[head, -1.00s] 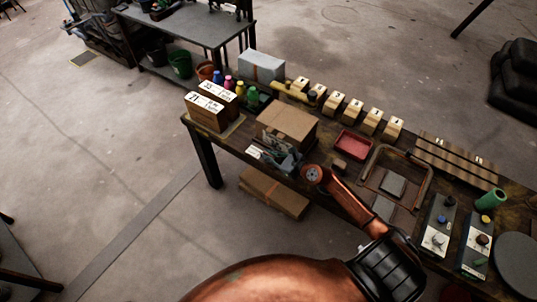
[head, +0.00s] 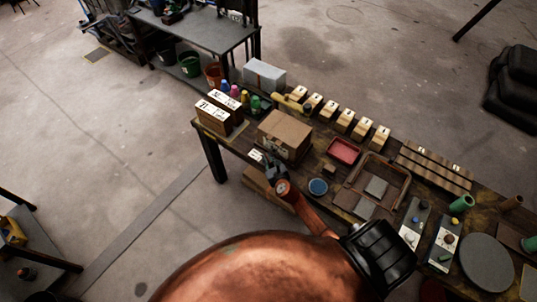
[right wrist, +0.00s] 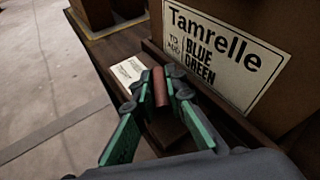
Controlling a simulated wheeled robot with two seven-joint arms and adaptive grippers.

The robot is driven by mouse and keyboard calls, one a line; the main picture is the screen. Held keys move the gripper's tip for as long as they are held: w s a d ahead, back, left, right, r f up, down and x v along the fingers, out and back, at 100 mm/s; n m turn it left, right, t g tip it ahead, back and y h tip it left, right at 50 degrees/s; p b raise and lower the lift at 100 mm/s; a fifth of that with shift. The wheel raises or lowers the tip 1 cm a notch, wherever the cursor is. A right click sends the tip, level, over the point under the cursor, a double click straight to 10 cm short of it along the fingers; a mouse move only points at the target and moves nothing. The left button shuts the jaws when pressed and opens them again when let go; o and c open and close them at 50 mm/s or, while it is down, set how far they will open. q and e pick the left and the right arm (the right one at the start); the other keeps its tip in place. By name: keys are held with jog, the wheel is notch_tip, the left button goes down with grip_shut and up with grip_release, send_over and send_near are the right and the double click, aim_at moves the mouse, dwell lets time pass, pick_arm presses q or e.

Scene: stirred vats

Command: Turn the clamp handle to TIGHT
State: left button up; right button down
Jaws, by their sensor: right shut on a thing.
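My right gripper (right wrist: 162,88) is at the front edge of the workbench, in front of the cardboard box. In the right wrist view its green-padded fingers are closed around a reddish-brown, rod-like handle (right wrist: 160,86), which I take to be the clamp handle. A small white card (right wrist: 129,75) with print too small to read lies just left of the handle. In the head view the right gripper (head: 274,169) hides the handle, and the card (head: 256,155) shows at its left. The rest of the clamp is hidden. My left gripper is not in view.
The cardboard box (head: 284,128), labelled "Tamrelle, blue green" (right wrist: 222,50), stands close behind the gripper. Two labelled boxes (head: 215,118) stand to the left. A blue dish (head: 318,187) and a red tray (head: 343,151) lie to the right. Floor is free left of the bench.

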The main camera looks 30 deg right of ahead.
jog(key=shift+a+r+m+g+h+p, duration=0.2)
jog(key=shift+m+g+h+p, duration=0.1)
jog(key=shift+m+h+p, duration=0.55)
jog(key=shift+f+m+h+p, duration=0.1)
jog(key=shift+m+h+p, duration=0.3)
jog(key=shift+h, duration=0.15)
jog(key=shift+f+m+g+h, duration=0.15)
jog(key=shift+m+g+h, duration=0.3)
jog(key=shift+g+h, duration=0.05)
jog(key=shift+f+m+g+h, duration=0.15)
jog(key=shift+m+g+h, duration=0.35)
jog(key=shift+m+h, duration=0.4)
jog(key=shift+d+f+m+g+h+b, duration=0.1)
jog(key=shift+m+g+h+b, duration=0.7)
jog(key=shift+m, duration=0.1)
jog(key=m+g+h+b, duration=0.2)
jog(key=m+g+b, duration=0.1)
jog(key=shift+s+d, duration=0.1)
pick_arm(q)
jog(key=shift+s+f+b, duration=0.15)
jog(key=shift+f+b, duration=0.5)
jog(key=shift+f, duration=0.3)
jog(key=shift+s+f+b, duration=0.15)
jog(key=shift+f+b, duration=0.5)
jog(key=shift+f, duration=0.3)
pick_arm(e)
jog(key=shift+s+d+m+g+h, duration=0.15)
jog(key=shift+m+g+h, duration=0.35)
jog(key=shift+m+g, duration=0.55)
jog(key=shift+r, duration=0.2)
